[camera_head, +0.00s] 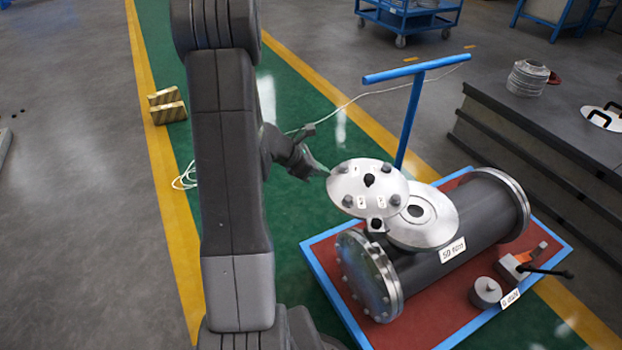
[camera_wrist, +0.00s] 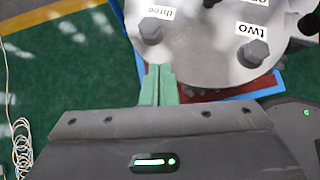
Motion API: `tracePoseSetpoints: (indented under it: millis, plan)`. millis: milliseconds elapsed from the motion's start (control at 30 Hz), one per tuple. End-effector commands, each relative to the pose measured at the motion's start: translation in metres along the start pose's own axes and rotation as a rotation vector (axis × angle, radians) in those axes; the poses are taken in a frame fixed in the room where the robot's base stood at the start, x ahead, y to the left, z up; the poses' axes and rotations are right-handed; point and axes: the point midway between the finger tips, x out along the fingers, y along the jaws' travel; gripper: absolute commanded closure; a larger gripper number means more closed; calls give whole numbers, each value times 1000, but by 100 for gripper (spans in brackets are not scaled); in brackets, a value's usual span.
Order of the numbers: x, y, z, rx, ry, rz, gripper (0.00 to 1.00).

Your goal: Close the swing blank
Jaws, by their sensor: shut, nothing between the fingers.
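The swing blank (camera_head: 362,180) is a round pale metal disc with several dark bolts and small white labels. It sits up and to the left of the nozzle flange (camera_head: 432,230) on the dark shell (camera_head: 470,215), overlapping part of it in the picture, and the dark opening still shows. In the wrist view the blank (camera_wrist: 195,50) fills the top, with labels "three" and "two" beside bolts. My gripper (camera_head: 325,171) is at the blank's left edge. Its green fingers (camera_wrist: 160,72) are shut, with tips right by the rim near "three"; I cannot tell whether they touch.
The shell lies on a red, blue-edged cart (camera_head: 430,318) with a blue handle (camera_head: 415,72). A grey weight (camera_head: 486,291) and a clamp-like tool (camera_head: 528,263) sit at its front right. A dark stepped bench (camera_head: 545,130) stands right. Green floor (camera_head: 290,215) is clear left of the cart.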

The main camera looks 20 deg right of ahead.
Motion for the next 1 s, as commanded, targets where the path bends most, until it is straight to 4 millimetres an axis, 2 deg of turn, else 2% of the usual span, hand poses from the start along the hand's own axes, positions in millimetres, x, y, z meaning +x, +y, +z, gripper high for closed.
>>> tracePoseSetpoints:
  millis: [567, 767, 1000]
  plan:
    - [6, 3, 8, 27, -1, -30, 100]
    - [21, 9, 25, 102, -1, -110, 100]
    - [53, 12, 56, 246, -1, -264, 100]
